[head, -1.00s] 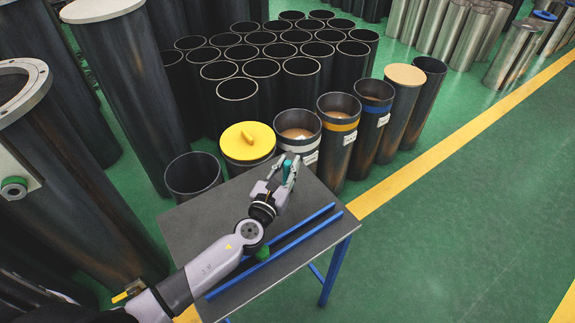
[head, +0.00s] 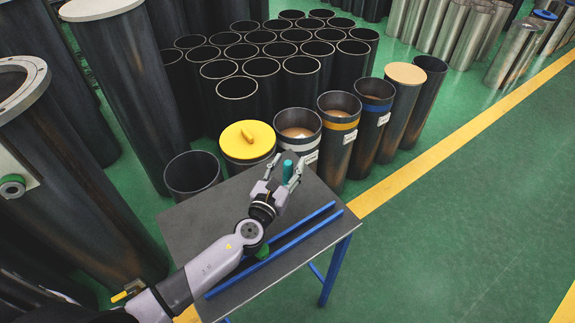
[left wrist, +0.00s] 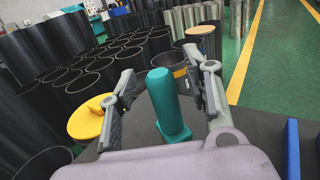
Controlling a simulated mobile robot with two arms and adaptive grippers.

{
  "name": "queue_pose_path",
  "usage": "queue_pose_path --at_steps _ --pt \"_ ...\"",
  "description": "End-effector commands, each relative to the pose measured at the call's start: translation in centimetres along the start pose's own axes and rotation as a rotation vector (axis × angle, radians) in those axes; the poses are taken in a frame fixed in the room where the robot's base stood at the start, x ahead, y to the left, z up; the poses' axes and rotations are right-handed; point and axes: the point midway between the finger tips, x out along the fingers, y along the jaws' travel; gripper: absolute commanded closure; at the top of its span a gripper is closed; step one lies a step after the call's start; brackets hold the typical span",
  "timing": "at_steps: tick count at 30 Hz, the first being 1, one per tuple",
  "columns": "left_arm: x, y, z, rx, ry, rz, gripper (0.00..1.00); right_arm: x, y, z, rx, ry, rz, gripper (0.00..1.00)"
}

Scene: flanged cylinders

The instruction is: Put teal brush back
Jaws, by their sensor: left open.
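The teal brush (head: 287,171) stands upright on the dark table top (head: 190,230), near its far edge. In the left wrist view the brush (left wrist: 165,100) shows as a teal handle with a wider teal foot; any bristles are hidden. My left gripper (head: 287,164) is open, with one finger on each side of the handle. In the left wrist view the fingers (left wrist: 158,66) have visible gaps to the handle. My right gripper is not in view.
Two blue rails (head: 290,237) run along the table's right part. A green object (head: 263,252) shows beside my arm. Just behind the table stand open dark cylinders and one with a yellow lid (head: 247,142). Green floor to the right is clear.

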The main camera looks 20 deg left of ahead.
Motion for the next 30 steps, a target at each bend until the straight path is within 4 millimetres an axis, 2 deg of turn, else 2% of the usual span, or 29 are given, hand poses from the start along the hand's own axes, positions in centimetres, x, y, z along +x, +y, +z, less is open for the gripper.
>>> queue_pose_path --at_steps 4,7,21,25,30 --pt "-0.2 0.0 -0.1 0.0 0.002 0.0 0.55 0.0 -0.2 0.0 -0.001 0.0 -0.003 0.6" --pt "-1.1 0.0 -0.1 0.001 0.002 0.0 0.55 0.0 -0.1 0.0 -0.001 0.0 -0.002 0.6" --pt "-10.1 0.0 -0.1 0.001 0.003 -0.001 0.55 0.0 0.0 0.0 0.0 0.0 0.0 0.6" --pt "-11.5 0.0 -0.1 0.0 0.001 0.0 0.55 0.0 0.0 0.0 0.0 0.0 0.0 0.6" --pt "-12.0 0.0 0.0 0.001 0.0 -0.001 0.55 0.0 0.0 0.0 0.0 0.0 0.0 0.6"
